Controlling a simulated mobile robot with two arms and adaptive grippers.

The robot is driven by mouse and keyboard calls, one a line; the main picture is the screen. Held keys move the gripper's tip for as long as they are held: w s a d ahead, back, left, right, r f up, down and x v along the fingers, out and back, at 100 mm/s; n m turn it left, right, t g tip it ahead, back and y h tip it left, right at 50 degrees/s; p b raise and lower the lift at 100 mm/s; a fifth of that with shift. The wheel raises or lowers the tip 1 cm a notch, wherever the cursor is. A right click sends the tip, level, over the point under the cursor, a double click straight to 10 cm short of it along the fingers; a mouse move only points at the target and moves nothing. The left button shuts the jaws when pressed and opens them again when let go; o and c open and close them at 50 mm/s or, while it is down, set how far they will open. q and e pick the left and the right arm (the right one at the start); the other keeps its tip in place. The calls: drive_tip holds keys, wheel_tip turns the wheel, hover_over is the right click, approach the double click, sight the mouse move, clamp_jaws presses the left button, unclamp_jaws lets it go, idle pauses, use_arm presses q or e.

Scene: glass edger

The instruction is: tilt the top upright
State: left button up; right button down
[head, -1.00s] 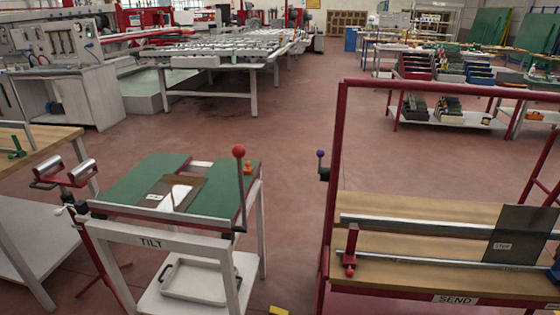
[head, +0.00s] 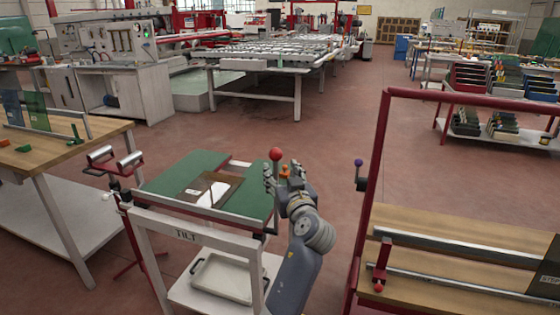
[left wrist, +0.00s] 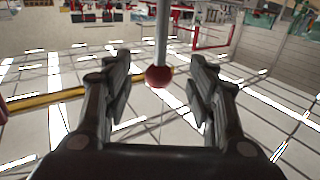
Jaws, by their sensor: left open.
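The tilt table's green top (head: 172,172) lies flat on its white frame, which carries a TILT label (head: 186,236). A brown-tinted glass pane (head: 222,186) with a pale patch lies on the top. A lever with a red ball knob (head: 276,154) stands upright at the table's right side. My right gripper is not in view.
An orange object (head: 285,170) shows behind my left gripper. The SEND bench's red frame (head: 372,190) stands to the right, with a purple-knobbed lever (head: 358,163). A roller stand (head: 118,160) and wooden table (head: 60,150) are on the left. Open floor lies behind.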

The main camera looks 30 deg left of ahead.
sight(276, 165)
use_arm(q)
drive_tip(key=p+x, duration=0.1)
drive_tip(key=x, duration=0.5)
drive_tip(key=shift+w+a, duration=0.2)
drive_tip(key=c, duration=1.2)
clamp_jaws()
drive_tip(key=shift+f, duration=0.15)
drive_tip(key=shift+a, duration=0.1)
